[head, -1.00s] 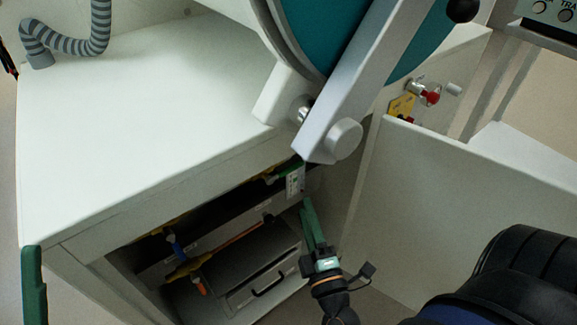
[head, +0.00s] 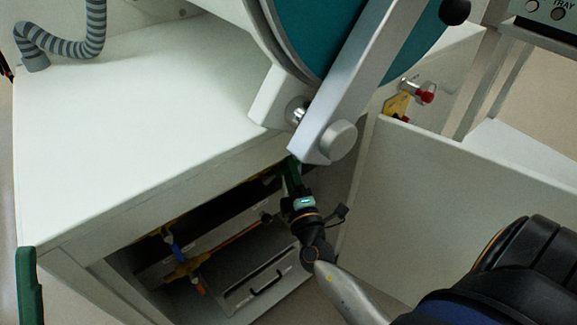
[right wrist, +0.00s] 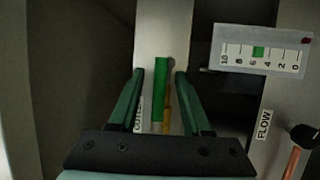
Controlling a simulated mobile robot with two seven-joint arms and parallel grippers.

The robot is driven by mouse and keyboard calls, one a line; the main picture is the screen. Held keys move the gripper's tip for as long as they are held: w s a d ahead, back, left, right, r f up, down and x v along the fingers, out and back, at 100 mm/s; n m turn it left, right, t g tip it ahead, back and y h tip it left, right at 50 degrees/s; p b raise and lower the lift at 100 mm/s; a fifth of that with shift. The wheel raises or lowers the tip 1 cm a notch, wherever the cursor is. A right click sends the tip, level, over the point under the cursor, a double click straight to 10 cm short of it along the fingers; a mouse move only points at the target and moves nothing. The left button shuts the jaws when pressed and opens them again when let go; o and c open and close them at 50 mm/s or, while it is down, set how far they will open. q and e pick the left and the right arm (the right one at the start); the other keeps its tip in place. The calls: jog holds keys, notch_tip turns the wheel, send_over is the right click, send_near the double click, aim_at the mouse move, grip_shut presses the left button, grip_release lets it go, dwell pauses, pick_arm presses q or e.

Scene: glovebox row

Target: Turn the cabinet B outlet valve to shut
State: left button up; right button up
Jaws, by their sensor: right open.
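In the right wrist view a green valve handle (right wrist: 158,88) stands upright in the picture, in front of a pale panel, with a yellow pipe (right wrist: 168,110) beside its lower part. A label (right wrist: 138,116) starting "OUTL" is partly hidden behind my left finger. My right gripper (right wrist: 171,70) is open, its green fingers on both sides of the handle; I cannot tell whether they touch it. In the head view my right gripper (head: 290,172) reaches under the cabinet's front edge, hiding the handle. One green finger of my left gripper (head: 28,288) shows at the left edge.
A gauge (right wrist: 260,52) and a FLOW label (right wrist: 264,126) sit right of the handle. A round hatch arm (head: 340,100) hangs close above.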

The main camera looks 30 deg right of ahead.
jog(key=shift+c, duration=0.2)
grip_shut()
dwell(1.1)
